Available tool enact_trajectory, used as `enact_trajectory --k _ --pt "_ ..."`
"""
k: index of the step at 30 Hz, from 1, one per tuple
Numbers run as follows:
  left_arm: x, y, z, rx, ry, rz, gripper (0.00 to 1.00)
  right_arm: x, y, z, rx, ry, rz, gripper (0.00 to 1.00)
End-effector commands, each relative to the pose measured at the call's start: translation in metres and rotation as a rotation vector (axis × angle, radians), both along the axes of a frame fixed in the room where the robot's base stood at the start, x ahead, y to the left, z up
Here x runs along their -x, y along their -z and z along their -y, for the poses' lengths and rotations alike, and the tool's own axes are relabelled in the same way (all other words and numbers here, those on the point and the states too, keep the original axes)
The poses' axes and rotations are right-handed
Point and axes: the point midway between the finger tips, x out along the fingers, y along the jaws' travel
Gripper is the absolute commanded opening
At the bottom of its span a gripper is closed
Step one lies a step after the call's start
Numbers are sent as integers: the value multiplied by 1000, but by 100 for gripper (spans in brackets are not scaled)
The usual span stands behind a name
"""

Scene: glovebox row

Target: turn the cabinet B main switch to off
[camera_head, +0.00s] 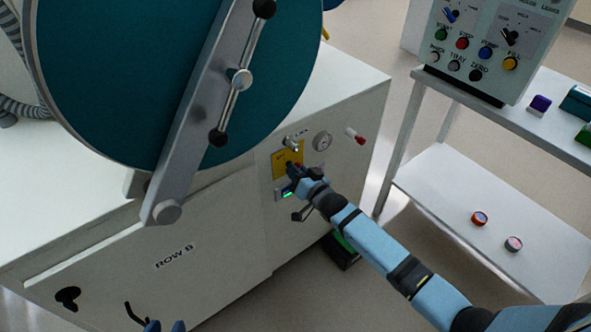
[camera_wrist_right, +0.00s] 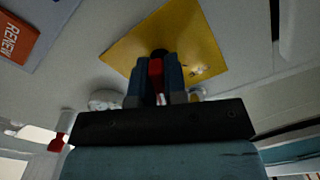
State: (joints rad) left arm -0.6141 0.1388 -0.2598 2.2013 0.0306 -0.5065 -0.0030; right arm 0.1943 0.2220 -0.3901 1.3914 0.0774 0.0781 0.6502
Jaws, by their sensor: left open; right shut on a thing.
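The cabinet B main switch has a yellow plate (camera_head: 281,160) on the cabinet front marked ROW B. In the right wrist view the yellow plate (camera_wrist_right: 205,45) fills the upper middle, and the red switch handle (camera_wrist_right: 156,72) stands between my fingers. My right gripper (camera_head: 294,171) is at the plate, shut on the handle; it also shows in the right wrist view (camera_wrist_right: 155,80). The gripper hides much of the switch, and I cannot read its position marks. My left gripper (camera_head: 165,327) shows only its two blue fingertips at the bottom edge, apart and empty.
A gauge (camera_head: 322,141), a red-tipped knob (camera_head: 355,135) and a small green-lit display (camera_head: 286,194) are near the switch. A large round teal door (camera_head: 120,80) with a bar stands above left. A shelf cart (camera_head: 480,195) with a control box (camera_head: 490,45) stands right.

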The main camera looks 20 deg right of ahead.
Motion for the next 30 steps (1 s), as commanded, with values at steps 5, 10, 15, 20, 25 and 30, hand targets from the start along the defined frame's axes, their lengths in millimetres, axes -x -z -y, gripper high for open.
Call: enact_trajectory --k 5,10,15,20,25,30 --pt "0 -4 -2 -8 -2 -6 43 0 -2 0 106 1 37 0" --pt "2 -1 -3 -17 -3 -18 43 0 -1 0 219 1 78 0" --pt "3 1 -4 -23 -4 -27 43 0 0 0 315 0 112 0" --pt "2 -1 -4 -24 -4 -25 43 0 0 0 378 0 136 0" --pt "2 -1 -4 -26 -4 -27 43 0 1 0 415 0 150 0" --pt "3 0 -4 -27 -5 -29 43 0 1 1 425 0 153 0"
